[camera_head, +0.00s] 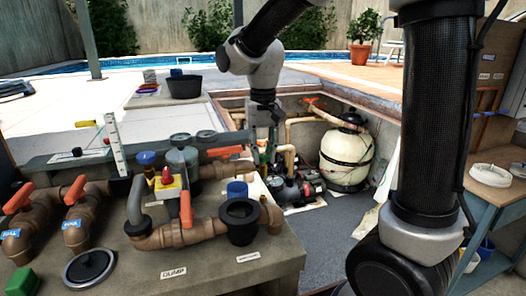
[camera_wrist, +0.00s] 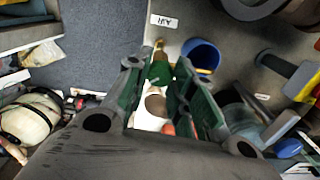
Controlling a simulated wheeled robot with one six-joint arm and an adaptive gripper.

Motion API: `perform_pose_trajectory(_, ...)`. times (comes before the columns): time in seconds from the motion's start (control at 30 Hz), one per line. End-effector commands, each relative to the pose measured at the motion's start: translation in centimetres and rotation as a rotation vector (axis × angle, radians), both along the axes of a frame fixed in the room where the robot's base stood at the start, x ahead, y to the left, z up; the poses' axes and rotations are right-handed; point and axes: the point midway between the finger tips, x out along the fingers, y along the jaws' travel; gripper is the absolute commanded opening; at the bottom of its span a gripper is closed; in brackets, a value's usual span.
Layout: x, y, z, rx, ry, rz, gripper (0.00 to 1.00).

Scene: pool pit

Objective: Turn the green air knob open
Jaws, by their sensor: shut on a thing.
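The green air knob (camera_wrist: 160,73) shows in the wrist view between the two fingertips of my gripper (camera_wrist: 159,78). Its brass stem (camera_wrist: 159,46) sticks out beyond the fingers, close to a white label reading AIR (camera_wrist: 163,21). My gripper is shut on the knob, with a dark green finger on each side. In the head view my gripper (camera_head: 263,143) points down behind the back edge of the near bench. The knob cannot be made out clearly there, as the fingers and pipes cover it.
A blue cup (camera_wrist: 202,55) stands close to the right of the knob. The near bench (camera_head: 285,262) carries brown pipes, a red-handled valve (camera_head: 185,207) and a black funnel-like fitting (camera_head: 240,221). A cream tank (camera_head: 345,158) and a pump stand in the pit behind.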

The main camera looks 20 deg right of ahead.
Motion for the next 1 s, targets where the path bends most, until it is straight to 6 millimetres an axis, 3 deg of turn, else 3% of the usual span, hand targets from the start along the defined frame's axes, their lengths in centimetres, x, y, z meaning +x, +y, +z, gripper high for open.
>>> perform_pose_trajectory(1.0, 0.04, 0.01, 0.04, 0.000, -0.002, 0.927, 0.00)
